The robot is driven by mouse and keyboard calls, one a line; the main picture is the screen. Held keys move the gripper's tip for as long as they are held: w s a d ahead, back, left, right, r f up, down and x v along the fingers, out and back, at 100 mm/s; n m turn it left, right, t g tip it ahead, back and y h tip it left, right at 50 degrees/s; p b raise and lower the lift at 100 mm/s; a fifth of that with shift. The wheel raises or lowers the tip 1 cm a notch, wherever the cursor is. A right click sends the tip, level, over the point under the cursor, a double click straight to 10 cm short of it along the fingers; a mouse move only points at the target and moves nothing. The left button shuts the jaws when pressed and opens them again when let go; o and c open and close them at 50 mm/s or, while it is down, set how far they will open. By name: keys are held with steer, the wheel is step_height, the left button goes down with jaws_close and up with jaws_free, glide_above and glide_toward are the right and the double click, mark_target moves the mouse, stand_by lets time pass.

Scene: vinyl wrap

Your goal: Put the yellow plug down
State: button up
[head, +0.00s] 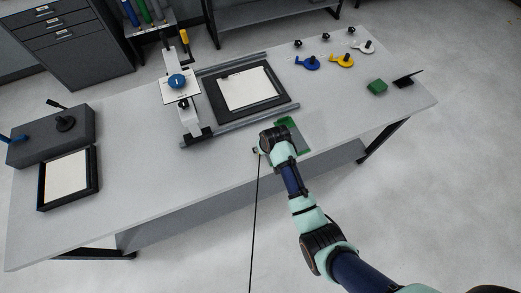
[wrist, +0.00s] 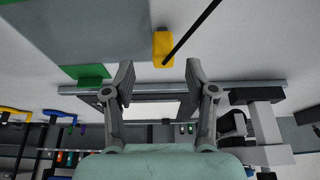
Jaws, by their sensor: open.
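The yellow plug (wrist: 163,46) shows at the top centre of the wrist view as a small yellow block. A thin black cable (wrist: 193,34) runs from it toward the upper right. My gripper (wrist: 158,72) is open, with its two fingers apart on either side below the plug. The plug appears just past the fingertips and clear of both; I cannot tell whether it rests on a surface. In the head view my gripper (head: 256,150) is at the front of the table, where the cable hangs down. The plug cannot be made out there.
A green flat piece (head: 293,134) lies right of my wrist. Behind are a railed frame with a white sheet (head: 248,88) and a clamp with a blue knob (head: 177,81). Blue, yellow and white handled pieces (head: 341,61) lie at the back right. The right front of the grey table (head: 350,125) is clear.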

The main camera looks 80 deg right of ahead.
steer(key=x, duration=0.2)
steer(key=b+x, duration=0.1)
steer(key=x, duration=0.2)
steer(key=shift+w+r, duration=0.1)
steer(key=shift+w, duration=0.1)
jaws_close()
